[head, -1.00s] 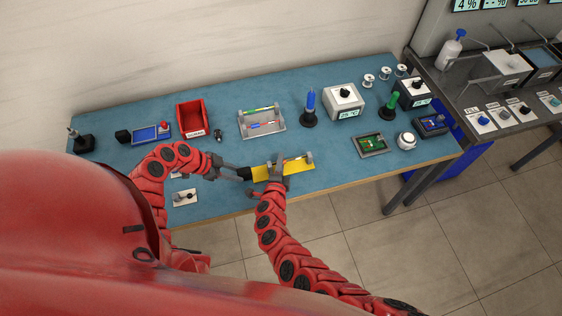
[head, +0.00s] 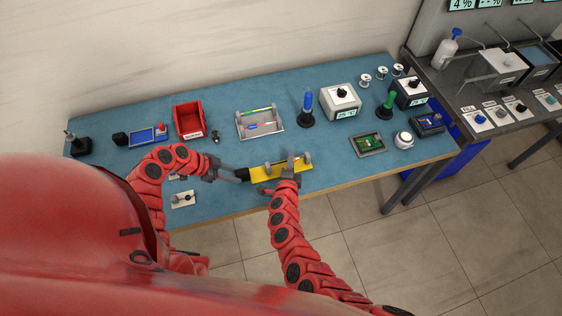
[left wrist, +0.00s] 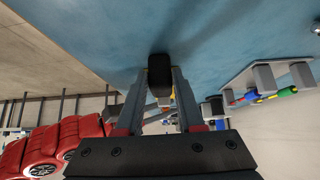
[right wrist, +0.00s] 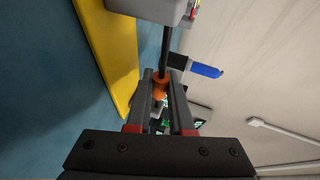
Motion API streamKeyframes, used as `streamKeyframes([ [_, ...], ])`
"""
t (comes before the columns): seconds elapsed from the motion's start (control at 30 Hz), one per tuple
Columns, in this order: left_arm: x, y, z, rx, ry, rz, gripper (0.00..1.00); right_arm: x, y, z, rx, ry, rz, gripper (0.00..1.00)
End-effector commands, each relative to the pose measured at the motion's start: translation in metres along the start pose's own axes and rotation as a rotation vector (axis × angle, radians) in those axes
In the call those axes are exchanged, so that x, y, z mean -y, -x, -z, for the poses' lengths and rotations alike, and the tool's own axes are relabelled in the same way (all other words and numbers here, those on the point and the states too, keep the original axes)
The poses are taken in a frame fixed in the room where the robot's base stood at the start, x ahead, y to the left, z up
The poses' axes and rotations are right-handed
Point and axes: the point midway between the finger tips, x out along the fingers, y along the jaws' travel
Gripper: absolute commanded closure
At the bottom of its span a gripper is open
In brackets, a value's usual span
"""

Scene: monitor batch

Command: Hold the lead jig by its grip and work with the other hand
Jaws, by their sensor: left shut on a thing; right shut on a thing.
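The lead jig is a yellow plate (head: 262,176) with grey posts, near the front edge of the bench. Its black grip (head: 242,175) points left. My left gripper (head: 233,175) is shut on this grip, and the black block also shows between the fingers in the left wrist view (left wrist: 160,70). My right gripper (head: 289,172) is over the right half of the jig. In the right wrist view its fingers are closed around a small orange piece (right wrist: 160,84) on a dark rod that runs to a grey block (right wrist: 155,8). The jig's yellow plate (right wrist: 112,55) lies beside it.
Behind the jig is a grey rack (head: 262,125) with coloured pens or leads. A red bin (head: 188,122), a blue-handled tool in a stand (head: 307,105) and a green board in a frame (head: 368,145) stand around. A small white plate (head: 183,199) lies front left.

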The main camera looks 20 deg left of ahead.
Motion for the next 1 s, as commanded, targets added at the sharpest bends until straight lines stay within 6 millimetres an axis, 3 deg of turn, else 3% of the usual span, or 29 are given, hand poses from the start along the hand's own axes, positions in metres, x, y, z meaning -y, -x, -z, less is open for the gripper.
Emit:
streamKeyframes([
  [0.1, 0.000, 0.001, -0.001, 0.002, 0.001, 0.001, 1.00, 0.000, -0.006, 0.017, -0.006, 0.001, 0.002, 1.00],
  [0.37, 0.001, 0.001, -0.001, 0.003, 0.001, 0.002, 1.00, 0.000, -0.006, 0.017, -0.003, 0.001, 0.000, 1.00],
  [0.4, 0.001, 0.001, -0.001, 0.003, 0.001, 0.002, 1.00, 0.000, -0.006, 0.017, -0.003, 0.001, 0.000, 0.73],
  [0.43, 0.001, 0.001, -0.002, 0.003, 0.001, 0.002, 1.00, 0.000, -0.006, 0.017, -0.003, 0.001, 0.000, 0.68],
  [0.77, 0.000, 0.001, -0.001, 0.003, 0.001, 0.002, 1.00, 0.000, -0.005, 0.015, -0.001, 0.000, -0.001, 0.67],
  [1.0, 0.000, 0.000, -0.001, 0.003, 0.001, 0.001, 1.00, -0.001, 0.011, 0.013, 0.002, -0.005, -0.001, 0.67],
])
